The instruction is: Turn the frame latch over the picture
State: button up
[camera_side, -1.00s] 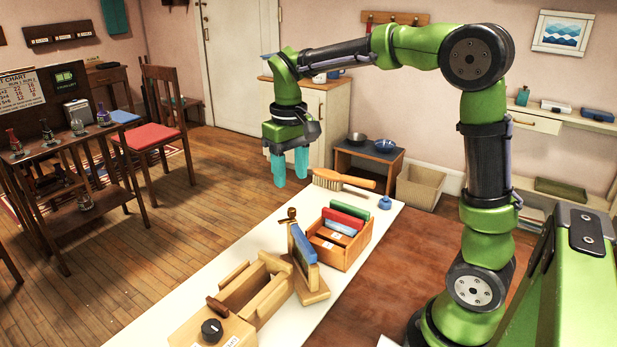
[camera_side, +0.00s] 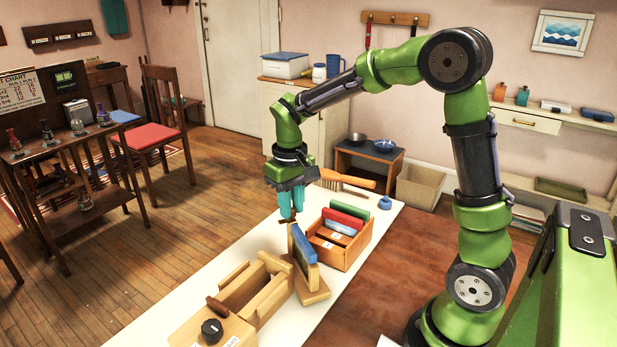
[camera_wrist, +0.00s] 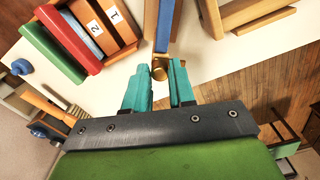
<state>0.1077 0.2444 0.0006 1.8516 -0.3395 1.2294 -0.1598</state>
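The picture frame (camera_side: 310,274) is a pale wooden stand with a blue picture (camera_side: 303,245); its blue edge (camera_wrist: 163,28) shows in the wrist view. A small brown latch (camera_side: 287,218) sits at its top; in the wrist view the latch (camera_wrist: 160,70) shows as a round, brass-brown end. My gripper (camera_side: 290,215) is over the latch, pointing down. Its two teal fingers (camera_wrist: 161,72) are parted, one on each side of the latch. The gap is narrow, and contact with the latch cannot be made out.
A wooden box (camera_side: 340,245) with red, green and blue panels stands right behind the frame. An open wooden tray (camera_side: 245,290) and a block with a black knob (camera_side: 211,329) stand in front. A brush (camera_side: 350,180) and a blue knobbed piece (camera_side: 385,202) lie farther back.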

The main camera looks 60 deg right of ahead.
grip_shut()
jog(key=shift+n, duration=0.4)
jog(key=n, duration=0.2)
jog(key=shift+n, duration=0.4)
jog(key=n, duration=0.4)
jog(key=shift+n, duration=0.3)
jog(key=n, duration=0.9)
jog(key=shift+n, duration=0.4)
